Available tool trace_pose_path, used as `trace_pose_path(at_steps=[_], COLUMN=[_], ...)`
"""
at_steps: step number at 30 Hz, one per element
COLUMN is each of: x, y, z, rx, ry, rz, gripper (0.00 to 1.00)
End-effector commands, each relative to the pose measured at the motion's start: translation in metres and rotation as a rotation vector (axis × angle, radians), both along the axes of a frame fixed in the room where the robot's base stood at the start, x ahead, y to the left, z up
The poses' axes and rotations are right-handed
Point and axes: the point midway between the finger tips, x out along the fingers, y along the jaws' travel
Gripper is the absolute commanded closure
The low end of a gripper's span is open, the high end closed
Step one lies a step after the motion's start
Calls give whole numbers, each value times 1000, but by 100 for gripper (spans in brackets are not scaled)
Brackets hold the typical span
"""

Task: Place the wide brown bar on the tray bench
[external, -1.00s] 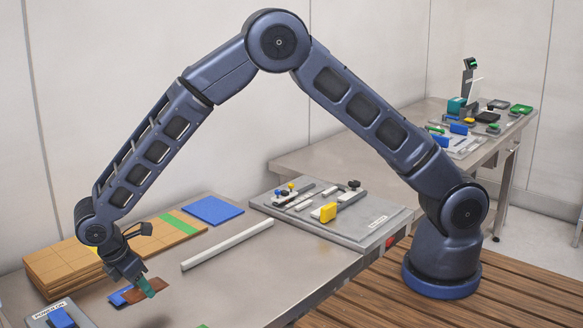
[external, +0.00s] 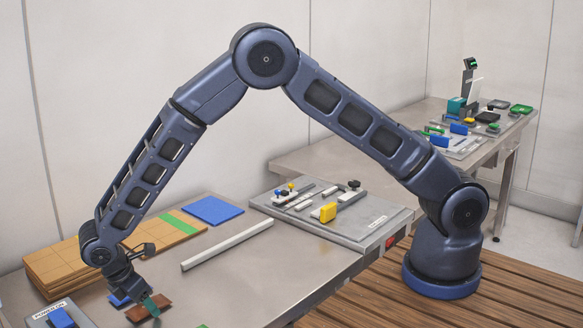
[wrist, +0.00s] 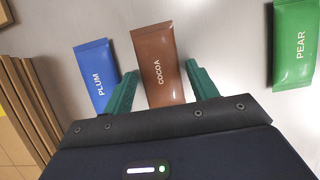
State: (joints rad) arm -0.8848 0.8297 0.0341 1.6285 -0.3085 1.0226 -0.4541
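The wide brown bar (wrist: 160,66), marked COCOA, lies between the teal fingers of my gripper (wrist: 161,68) in the wrist view. A narrow gap shows between the bar and the right finger, and the gripper looks open around it. In the external view the brown bar (external: 148,309) appears to lie flat on the grey tray bench (external: 225,285), partly hidden by my gripper (external: 152,306). A blue PLUM bar (wrist: 97,75) lies close to its left in the wrist view. A green PEAR bar (wrist: 295,45) lies farther right.
Wooden boxes (external: 60,268) with a green strip and a blue mat (external: 213,210) stand along the wall. A pale rail (external: 228,245) crosses the bench. A grey panel with a yellow block (external: 328,212) is at right. Bare bench lies between.

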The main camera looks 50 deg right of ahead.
Motion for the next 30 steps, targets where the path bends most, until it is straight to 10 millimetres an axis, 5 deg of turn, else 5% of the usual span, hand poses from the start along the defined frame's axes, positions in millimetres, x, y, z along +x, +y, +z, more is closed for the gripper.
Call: trace_pose_path(at_steps=[14,30], x=[0,0], y=[3,39], z=[9,96], rx=[2,2], ry=[-1,0], rz=[0,-1], gripper=[34,34])
